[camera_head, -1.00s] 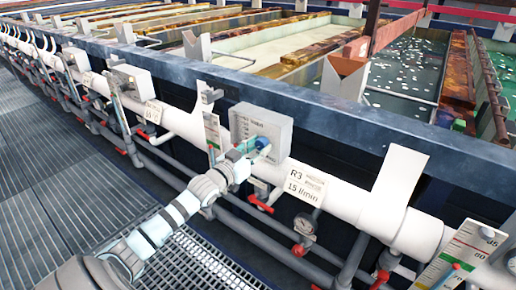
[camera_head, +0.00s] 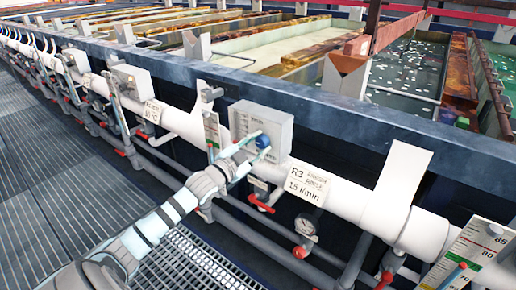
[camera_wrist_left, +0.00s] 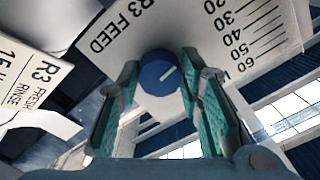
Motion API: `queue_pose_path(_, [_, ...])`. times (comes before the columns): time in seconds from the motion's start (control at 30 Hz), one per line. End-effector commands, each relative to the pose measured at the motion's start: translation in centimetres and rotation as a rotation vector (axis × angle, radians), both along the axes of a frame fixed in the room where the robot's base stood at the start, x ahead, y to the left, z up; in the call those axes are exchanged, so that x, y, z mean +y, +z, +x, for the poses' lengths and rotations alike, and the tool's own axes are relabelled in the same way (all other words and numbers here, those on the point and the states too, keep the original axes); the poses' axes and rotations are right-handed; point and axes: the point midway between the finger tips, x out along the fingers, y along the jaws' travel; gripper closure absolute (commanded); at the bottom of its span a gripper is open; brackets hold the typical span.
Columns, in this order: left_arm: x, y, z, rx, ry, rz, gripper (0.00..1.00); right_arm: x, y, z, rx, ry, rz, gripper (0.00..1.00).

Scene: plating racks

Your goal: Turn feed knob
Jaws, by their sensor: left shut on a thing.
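The blue feed knob (camera_head: 262,142) sits on the front of a grey box (camera_head: 281,130) on the white pipe. In the left wrist view the knob (camera_wrist_left: 159,74) has a white line pointing to the upper right. The panel around it (camera_wrist_left: 112,40) reads "R3 FEED" and carries a scale of numbers. My left gripper (camera_head: 256,143) reaches in from the lower left and is shut on the knob. Its teal fingers stand on both sides of the knob in the left wrist view (camera_wrist_left: 160,85). My right gripper is not in view.
A label (camera_head: 308,184) reading "R3" and "15 l/min" hangs on the white pipe (camera_head: 345,207) right of the box. Red-handled valves (camera_head: 261,203) and a round gauge (camera_head: 306,224) sit below. Tanks lie behind the blue-grey rim (camera_head: 400,130). Grating walkway (camera_head: 50,200) is clear at left.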

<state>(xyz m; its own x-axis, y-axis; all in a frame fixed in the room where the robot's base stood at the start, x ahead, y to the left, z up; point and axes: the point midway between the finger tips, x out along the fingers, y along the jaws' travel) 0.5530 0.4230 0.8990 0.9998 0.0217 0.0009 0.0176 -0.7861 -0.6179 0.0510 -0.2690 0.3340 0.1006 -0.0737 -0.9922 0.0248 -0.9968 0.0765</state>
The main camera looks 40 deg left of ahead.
Motion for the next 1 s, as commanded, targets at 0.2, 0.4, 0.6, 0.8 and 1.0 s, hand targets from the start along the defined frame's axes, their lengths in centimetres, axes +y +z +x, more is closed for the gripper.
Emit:
queue_pose_path(0.2, [0.0, -0.1, 0.0, 0.005, 0.0, 0.148, 0.94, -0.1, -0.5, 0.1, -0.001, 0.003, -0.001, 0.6])
queue_pose_path(0.4, [0.1, -0.1, 0.0, 0.007, 0.001, 0.234, 0.94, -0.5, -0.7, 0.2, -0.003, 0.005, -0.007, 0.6])
queue_pose_path(0.6, [0.1, 0.0, 0.0, 0.008, 0.001, 0.272, 0.94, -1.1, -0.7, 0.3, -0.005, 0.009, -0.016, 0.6])
queue_pose_path(0.8, [0.1, 0.0, 0.0, 0.008, 0.001, 0.279, 0.94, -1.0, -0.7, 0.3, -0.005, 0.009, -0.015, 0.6])
queue_pose_path(1.0, [0.1, 0.0, 0.0, 0.009, 0.001, 0.278, 0.94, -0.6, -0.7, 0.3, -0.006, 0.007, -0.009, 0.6])
